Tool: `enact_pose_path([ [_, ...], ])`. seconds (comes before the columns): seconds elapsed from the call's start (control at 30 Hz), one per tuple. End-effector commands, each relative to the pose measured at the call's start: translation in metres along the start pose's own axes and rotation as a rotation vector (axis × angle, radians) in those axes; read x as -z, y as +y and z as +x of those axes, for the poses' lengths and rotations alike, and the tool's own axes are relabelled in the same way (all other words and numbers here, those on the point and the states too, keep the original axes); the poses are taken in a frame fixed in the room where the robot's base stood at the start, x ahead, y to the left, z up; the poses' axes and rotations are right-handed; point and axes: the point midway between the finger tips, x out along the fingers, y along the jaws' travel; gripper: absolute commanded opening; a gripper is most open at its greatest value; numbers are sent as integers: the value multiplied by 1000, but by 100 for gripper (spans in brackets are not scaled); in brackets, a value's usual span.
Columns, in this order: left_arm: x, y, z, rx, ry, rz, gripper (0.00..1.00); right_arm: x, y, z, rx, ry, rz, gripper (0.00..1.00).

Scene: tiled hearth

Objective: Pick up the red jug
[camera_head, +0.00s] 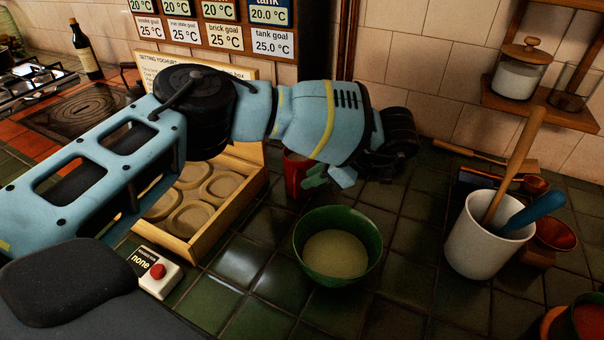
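The red jug (294,178) stands on the dark green tiled counter, between the wooden box and the green bowl. My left arm reaches over from the left and hides much of the jug's upper part and right side. My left gripper (326,177) is right beside the jug, at its right in the picture, with its pale blue-green fingers low. I cannot tell whether the fingers touch the jug or how far apart they are. My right gripper is not in view.
A green bowl (312,267) with pale contents stands in front of the jug. A wooden box (199,251) with round recesses lies left. A white crock (474,250) with utensils stands right. A box with a red button (157,271) sits front left. Open tiles lie between bowl and crock.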

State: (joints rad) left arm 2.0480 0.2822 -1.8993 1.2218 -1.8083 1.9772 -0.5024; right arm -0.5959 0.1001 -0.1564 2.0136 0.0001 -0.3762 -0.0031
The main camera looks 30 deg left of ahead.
Motion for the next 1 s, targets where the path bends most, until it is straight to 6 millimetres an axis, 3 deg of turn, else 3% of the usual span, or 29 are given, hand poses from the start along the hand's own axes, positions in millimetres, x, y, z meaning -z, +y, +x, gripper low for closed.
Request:
enact_pose_path([
  [0.13, 0, -1, 15, 2, 1, 0, 21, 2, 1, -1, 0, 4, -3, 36],
  [0.43, -2, -1, 26, 2, 0, 1, 21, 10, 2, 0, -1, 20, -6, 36],
  [0.73, -4, -3, 65, 2, 0, 0, 21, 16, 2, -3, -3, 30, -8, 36],
  [1.0, -6, -2, 70, 1, -2, 1, 21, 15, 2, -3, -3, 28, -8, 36],
])
